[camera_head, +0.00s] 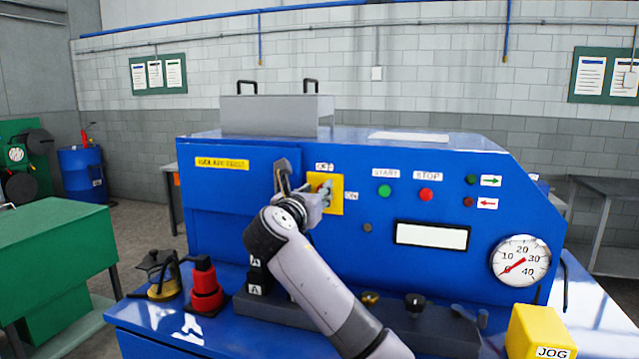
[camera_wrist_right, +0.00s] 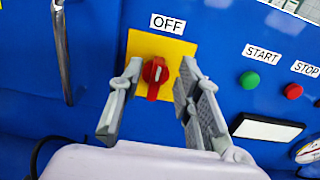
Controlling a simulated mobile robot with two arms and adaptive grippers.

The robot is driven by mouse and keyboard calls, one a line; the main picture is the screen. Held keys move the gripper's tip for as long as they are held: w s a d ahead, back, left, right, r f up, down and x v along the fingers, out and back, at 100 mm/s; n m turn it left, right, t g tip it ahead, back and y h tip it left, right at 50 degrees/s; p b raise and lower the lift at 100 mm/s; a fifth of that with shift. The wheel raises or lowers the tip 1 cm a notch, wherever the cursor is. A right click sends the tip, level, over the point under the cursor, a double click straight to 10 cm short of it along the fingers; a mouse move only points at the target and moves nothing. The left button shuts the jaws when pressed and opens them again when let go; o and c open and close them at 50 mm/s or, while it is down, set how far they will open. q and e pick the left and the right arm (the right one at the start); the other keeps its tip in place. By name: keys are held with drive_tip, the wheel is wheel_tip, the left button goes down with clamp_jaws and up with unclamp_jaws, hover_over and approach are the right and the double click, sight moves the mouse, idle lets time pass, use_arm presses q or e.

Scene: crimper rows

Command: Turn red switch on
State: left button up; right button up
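The red switch (camera_wrist_right: 155,78) is a rotary knob on a yellow plate (camera_wrist_right: 142,45) on the blue machine's front panel. In the right wrist view its handle stands nearly upright, toward the OFF label (camera_wrist_right: 165,24). In the head view an ON label (camera_head: 351,196) shows at the plate's right, and my gripper hides most of the knob. My right gripper (camera_wrist_right: 162,72) is open, with one finger on each side of the knob and visible gaps between them. It also shows in front of the plate in the head view (camera_head: 318,192). My left gripper is not in view.
A green START button (camera_head: 385,191) and red STOP button (camera_head: 426,194) sit right of the switch. A metal handle (camera_wrist_right: 62,50) stands out at its left. Below are a red bottle-shaped object (camera_head: 205,288), black blocks and a yellow JOG box (camera_head: 541,330).

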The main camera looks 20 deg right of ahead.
sight(320, 188)
drive_tip(key=x, duration=0.3)
drive_tip(key=shift+w, duration=0.1)
clamp_jaws()
idle(0.4)
